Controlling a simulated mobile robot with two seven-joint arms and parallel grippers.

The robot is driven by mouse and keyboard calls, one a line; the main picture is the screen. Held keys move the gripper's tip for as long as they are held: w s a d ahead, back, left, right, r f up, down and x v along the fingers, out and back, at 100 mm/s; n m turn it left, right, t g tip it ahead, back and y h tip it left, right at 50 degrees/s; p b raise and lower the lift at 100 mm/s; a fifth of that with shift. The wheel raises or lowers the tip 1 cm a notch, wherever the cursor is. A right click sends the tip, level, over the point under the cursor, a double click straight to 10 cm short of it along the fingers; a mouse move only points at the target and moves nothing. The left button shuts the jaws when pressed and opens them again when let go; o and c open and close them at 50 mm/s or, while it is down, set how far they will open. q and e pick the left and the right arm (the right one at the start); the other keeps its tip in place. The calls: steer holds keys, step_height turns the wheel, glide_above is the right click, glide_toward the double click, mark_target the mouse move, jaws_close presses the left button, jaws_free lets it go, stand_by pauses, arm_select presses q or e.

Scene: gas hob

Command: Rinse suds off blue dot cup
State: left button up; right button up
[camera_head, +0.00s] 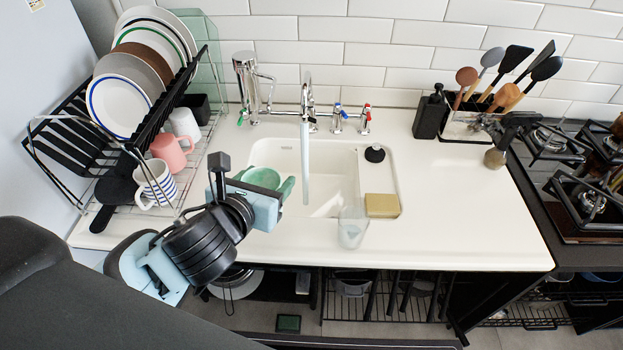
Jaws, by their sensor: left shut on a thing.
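My left gripper (285,190) reaches over the left side of the sink from the lower left. It is shut on what looks like a green cup (262,178), which is partly hidden behind the gripper body. No blue dots show on the visible part, and I cannot make out suds on it. A stream of water (305,165) falls from the tap (307,92) into the white sink (330,160), just right of the green cup. A translucent cup (353,227) stands at the sink's front edge. My right gripper is not in view.
A dish rack (75,150) with plates, a pink mug (172,152) and a striped mug (155,185) is at the left. A sponge (382,205) lies at the sink's right. A black soap bottle (430,113) stands by utensils. The right counter (470,215) is mostly clear.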

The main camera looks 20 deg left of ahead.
arm_select(q)
steer(key=shift+a, duration=0.15)
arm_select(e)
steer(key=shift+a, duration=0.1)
